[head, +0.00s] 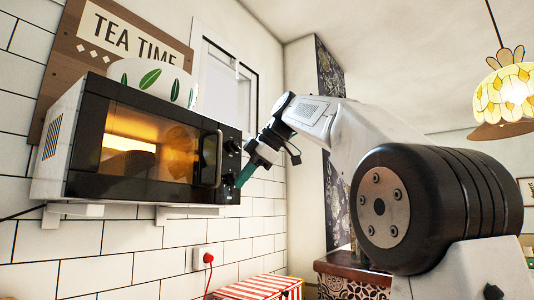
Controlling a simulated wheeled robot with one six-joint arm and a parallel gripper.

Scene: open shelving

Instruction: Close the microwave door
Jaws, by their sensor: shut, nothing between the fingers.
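The microwave (54,150) sits on a wall shelf at the left, with a black front and a white side. Its door (85,150) looks flush with the front, and its window glows orange from inside. A dark vertical handle (211,160) is on the door's right side. My gripper (241,182) is shut and empty, its greenish fingers pointing down-left by the lower part of the control panel (231,160), right of the handle. I cannot tell whether the fingertips touch the panel.
A white bowl with green leaves (150,78) stands on the microwave, before a TEA TIME sign (100,30). Brackets (190,212) support it. Below are a socket with a red plug (208,257) and a red-striped box (260,288). A lamp (508,90) hangs at the right.

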